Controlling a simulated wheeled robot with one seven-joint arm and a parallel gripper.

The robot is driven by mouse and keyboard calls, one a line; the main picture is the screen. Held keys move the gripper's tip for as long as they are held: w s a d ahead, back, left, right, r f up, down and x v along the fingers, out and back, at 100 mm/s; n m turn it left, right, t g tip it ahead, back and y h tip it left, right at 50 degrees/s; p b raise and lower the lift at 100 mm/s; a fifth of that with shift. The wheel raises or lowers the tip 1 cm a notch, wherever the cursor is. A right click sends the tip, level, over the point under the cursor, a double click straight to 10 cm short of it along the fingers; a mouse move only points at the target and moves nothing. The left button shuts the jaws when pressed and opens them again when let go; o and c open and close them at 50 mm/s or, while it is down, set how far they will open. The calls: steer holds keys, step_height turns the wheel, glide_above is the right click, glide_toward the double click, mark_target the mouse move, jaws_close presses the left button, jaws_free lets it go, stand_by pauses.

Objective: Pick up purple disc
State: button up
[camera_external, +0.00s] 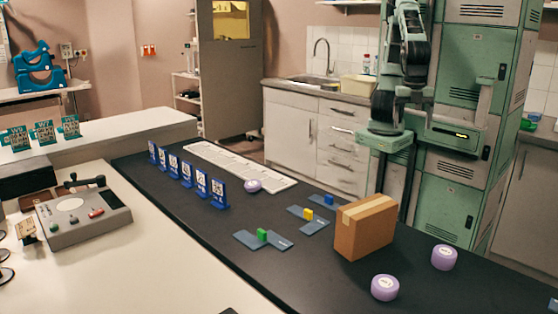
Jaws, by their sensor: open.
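Three purple discs with pale tops are on the black tabletop. One purple disc (385,288) sits near the front edge, in front of the cardboard box. A second purple disc (444,258) sits to the right of the box. A third, flatter-looking purple disc (253,186) is farther back, beside the white strip and the blue stands. All three are apart from my arm, which rises behind the table at the right. I cannot make out my gripper or its fingers in this view.
A cardboard box (365,227) stands between the far disc and the right disc. A green block (262,234) and a yellow block (307,214) sit on grey-blue plates. Blue stands (187,174) line the left. A white strip (235,164) lies behind. The right end is mostly clear.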

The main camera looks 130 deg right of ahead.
steer(key=w+a+f+n+t+p, duration=0.2)
steer(key=w+n, duration=0.2)
steer(key=w, duration=0.6)
steer(key=w+a+f+n+t+p, duration=0.1)
steer(key=w+f+n+p, duration=0.15)
steer(key=w, duration=0.85)
step_height(320, 180, up, 8)
steer(key=n+t+y+p, duration=0.35)
steer(key=n+t, duration=0.65)
steer(key=n, duration=1.5)
glide_above(388, 278)
steer(key=s, duration=0.3)
steer(key=shift+m+h, duration=0.25)
steer(key=shift+h, duration=0.3)
steer(key=f, duration=2.6)
steer(key=shift+w+d+f+p, duration=0.2)
steer(key=shift+d+f+p, duration=0.1)
step_height(388, 278, down, 4)
steer(key=shift+d+r+p, duration=0.1)
steer(key=shift+r+p, duration=0.05)
steer(key=shift+p, duration=0.25)
steer(key=shift+x, duration=1.5)
steer(key=shift+r, duration=0.15)
